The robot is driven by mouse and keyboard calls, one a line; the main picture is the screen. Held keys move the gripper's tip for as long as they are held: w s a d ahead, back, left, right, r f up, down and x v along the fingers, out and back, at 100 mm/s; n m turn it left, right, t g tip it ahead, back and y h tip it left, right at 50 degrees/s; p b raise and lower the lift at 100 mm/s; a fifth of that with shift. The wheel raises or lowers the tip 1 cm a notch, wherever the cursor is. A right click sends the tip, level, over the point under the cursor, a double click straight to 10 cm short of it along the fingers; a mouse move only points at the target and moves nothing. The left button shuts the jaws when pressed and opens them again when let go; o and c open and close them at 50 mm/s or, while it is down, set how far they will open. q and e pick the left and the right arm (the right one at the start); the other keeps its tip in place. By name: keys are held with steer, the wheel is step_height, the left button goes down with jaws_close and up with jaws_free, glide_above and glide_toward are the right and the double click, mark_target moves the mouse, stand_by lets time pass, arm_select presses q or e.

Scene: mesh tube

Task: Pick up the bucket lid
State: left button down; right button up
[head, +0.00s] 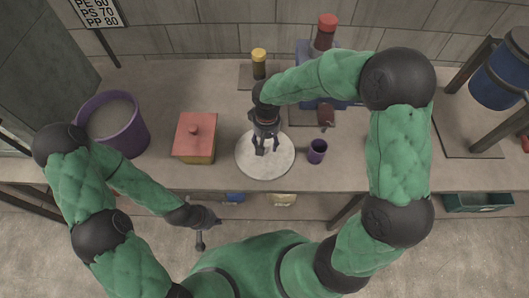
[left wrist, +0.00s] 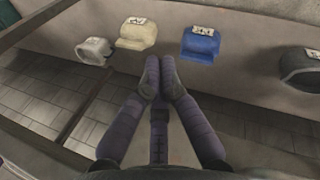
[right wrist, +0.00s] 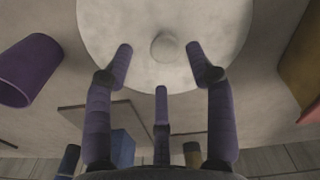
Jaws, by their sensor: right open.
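The bucket lid is a pale round disc (head: 280,165) lying flat on the table near its front edge. In the right wrist view the lid (right wrist: 115,25) fills the top middle, with a round knob (right wrist: 163,47) at its centre. My right gripper (head: 265,149) is above the lid with its fingers spread. In the right wrist view its fingertips (right wrist: 160,62) are on both sides of the knob, apart from it. The purple bucket (head: 128,135) stands at the left of the table. My left gripper (head: 203,238) is low in front of the table; its fingertips (left wrist: 160,75) are together and empty.
A red-lidded box (head: 195,138) stands left of the lid. A small purple cup (head: 317,151) stands close to its right and shows in the right wrist view (right wrist: 30,75). Bottles stand behind. Several labelled bins, one blue (left wrist: 201,43), are below the tabletop.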

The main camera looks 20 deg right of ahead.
steer(key=f, duration=0.1)
steer(key=f+b, duration=0.1)
steer(key=f, duration=0.3)
steer(key=shift+w+a+b, duration=0.1)
steer(key=shift+a+b, duration=0.15)
steer(key=shift+b, duration=0.1)
jaws_close()
